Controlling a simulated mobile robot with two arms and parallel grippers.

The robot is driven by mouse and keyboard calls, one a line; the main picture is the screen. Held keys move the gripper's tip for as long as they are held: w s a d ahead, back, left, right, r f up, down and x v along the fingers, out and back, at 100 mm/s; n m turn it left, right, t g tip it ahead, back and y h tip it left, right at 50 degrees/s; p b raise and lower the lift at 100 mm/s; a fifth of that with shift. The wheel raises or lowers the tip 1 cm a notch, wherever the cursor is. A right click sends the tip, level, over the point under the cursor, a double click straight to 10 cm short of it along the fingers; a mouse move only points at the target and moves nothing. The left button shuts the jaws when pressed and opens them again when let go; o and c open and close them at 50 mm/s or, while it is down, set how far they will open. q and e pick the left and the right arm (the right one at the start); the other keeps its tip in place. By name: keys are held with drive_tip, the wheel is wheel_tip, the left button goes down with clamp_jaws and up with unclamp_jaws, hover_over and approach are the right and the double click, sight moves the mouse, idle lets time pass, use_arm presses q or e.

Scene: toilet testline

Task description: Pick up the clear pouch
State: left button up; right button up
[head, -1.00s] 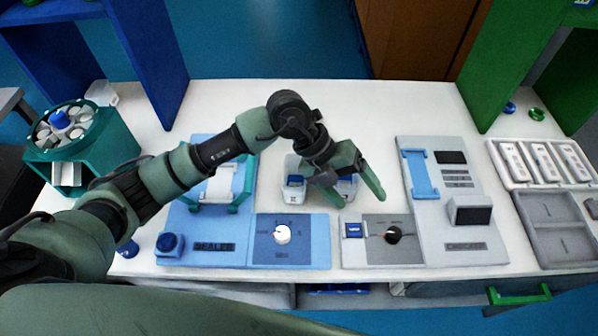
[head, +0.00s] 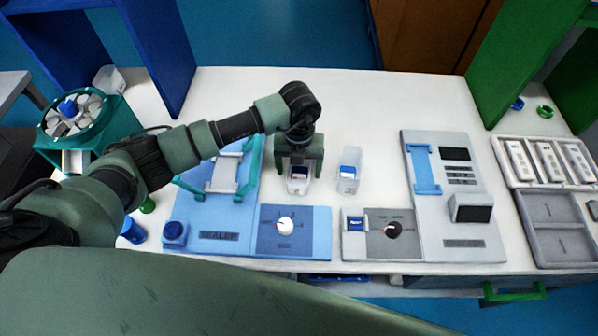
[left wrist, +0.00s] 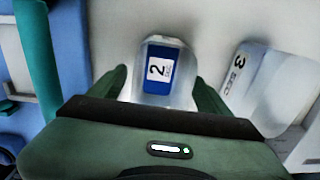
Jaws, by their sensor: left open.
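A clear pouch-like item (left wrist: 150,55) with a blue and white label reading 2 lies between the fingers of my left gripper (left wrist: 161,76) in the left wrist view. The fingers are apart, one on each side of it. In the head view the left gripper (head: 298,168) points down over this item (head: 297,186) and hides its upper part. I cannot tell whether the fingers touch it. A similar clear item (head: 348,172) stands just to the right; it shows a 3 in the left wrist view (left wrist: 262,85). Which one is pouch and which bin is unclear. The right gripper is out of view.
The blue sealer (head: 215,215) lies left of the gripper. A grey device with a screen (head: 455,195) stands to the right. A teal carousel (head: 75,120) is at far left, grey trays (head: 560,220) at far right. The white table (head: 330,100) behind the gripper is clear.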

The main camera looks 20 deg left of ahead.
use_arm(q)
drive_tip(key=c, duration=1.4)
drive_tip(key=shift+c, duration=0.2)
